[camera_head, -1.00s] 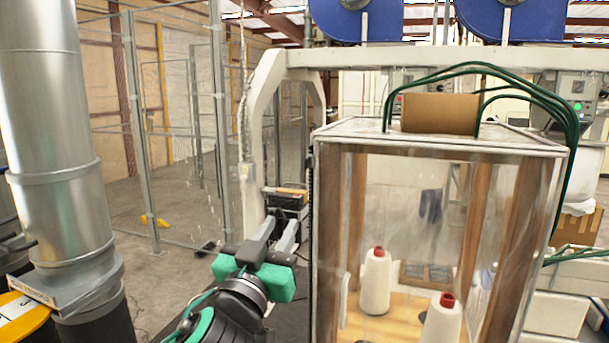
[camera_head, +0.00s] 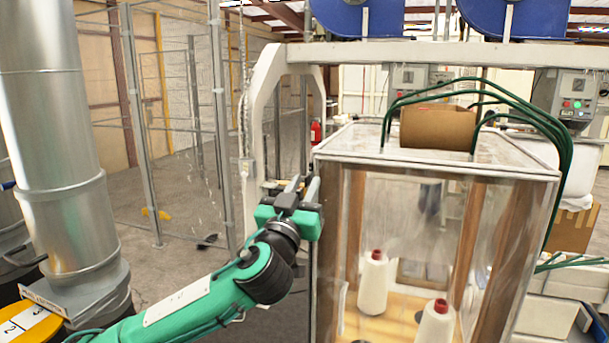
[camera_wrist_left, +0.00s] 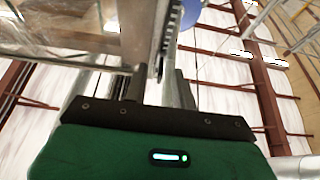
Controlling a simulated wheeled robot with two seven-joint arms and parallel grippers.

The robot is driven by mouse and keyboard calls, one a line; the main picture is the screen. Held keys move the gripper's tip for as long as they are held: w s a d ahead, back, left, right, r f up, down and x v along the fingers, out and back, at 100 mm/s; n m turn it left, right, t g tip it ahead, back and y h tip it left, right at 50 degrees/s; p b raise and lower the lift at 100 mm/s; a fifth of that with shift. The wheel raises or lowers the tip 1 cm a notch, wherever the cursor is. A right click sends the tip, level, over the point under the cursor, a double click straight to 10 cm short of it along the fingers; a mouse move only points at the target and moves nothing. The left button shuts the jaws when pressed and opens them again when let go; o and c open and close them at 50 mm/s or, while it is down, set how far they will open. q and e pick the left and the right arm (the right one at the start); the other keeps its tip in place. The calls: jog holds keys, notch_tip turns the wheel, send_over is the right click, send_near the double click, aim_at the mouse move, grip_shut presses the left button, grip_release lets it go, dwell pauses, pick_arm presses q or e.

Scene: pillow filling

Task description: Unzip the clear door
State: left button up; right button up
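The clear door (camera_head: 415,230) is the front panel of a box with a clear top and wooden posts, and it appears closed. A dark toothed strip, which looks like the zipper, runs along the box edge in the left wrist view (camera_wrist_left: 170,35). My left gripper (camera_head: 303,184) is beside the box's upper left edge, fingers pointing up. Its two fingers show apart with a gap and nothing visible between them. In the left wrist view the gripper (camera_wrist_left: 157,88) is close to the box edge and the strip; contact cannot be told. My right gripper is not in view.
Two white thread cones (camera_head: 373,284) with red tops stand inside the box. A cardboard roll (camera_head: 438,127) and green hoses (camera_head: 555,140) are on top. A metal duct (camera_head: 55,130) stands at the far left.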

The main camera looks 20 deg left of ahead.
pick_arm(q)
jog(key=shift+w+r, duration=0.1)
jog(key=shift+w, duration=0.25)
jog(key=shift+c, duration=0.5)
grip_shut()
